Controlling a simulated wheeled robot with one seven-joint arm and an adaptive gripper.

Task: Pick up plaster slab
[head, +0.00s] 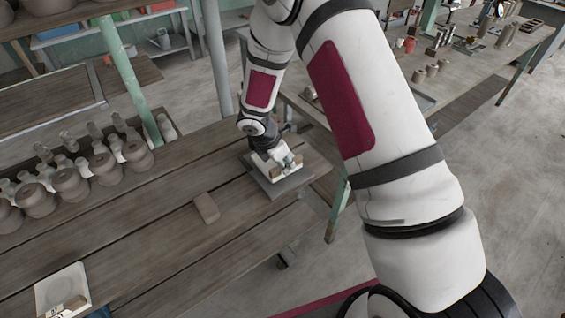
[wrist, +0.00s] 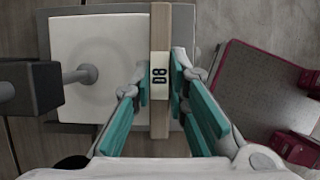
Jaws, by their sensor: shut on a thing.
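The plaster slab (wrist: 72,40) is a pale square plate with a round shallow mark, in the left half of the wrist view. A wooden strip (wrist: 160,28) with a black number label runs across it. My gripper (wrist: 160,85) is shut on this strip, with teal fingers on both sides. In the head view my gripper (head: 276,161) is at the bench's far right end, with the slab partly hidden under it. A grey board (head: 290,185) lies beneath the slab; whether they touch is unclear.
A brown block (head: 206,208) lies on the wooden bench (head: 150,235). A second pale slab (head: 62,290) with a wooden strip is at the near left. Several clay pots (head: 72,184) line the left side. A red-edged tray (wrist: 262,90) is right of the gripper.

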